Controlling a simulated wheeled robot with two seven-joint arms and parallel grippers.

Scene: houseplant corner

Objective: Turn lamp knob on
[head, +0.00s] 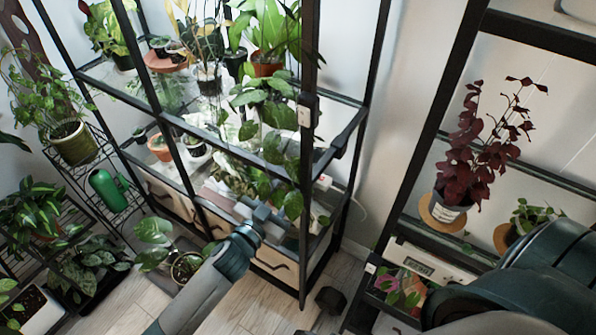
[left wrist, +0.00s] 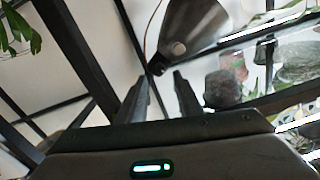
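A dark grey cone-shaped lamp shade (left wrist: 195,28) hangs at the top middle of the left wrist view. Its narrow end lies just beyond my left fingertips. In the head view the left gripper (head: 266,214) reaches the lower level of the glass plant cabinet, partly behind leaves. I cannot pick out the lamp in the head view. My right arm shows at the lower right; its gripper is out of view.
The black-framed glass cabinet (head: 310,200) holds many potted plants. Its front post and hanging leaves (head: 290,150) are close to my left gripper. A shelf on the right holds a dark red plant (head: 480,150). A green watering can (head: 108,190) is at left. Wooden floor shows below.

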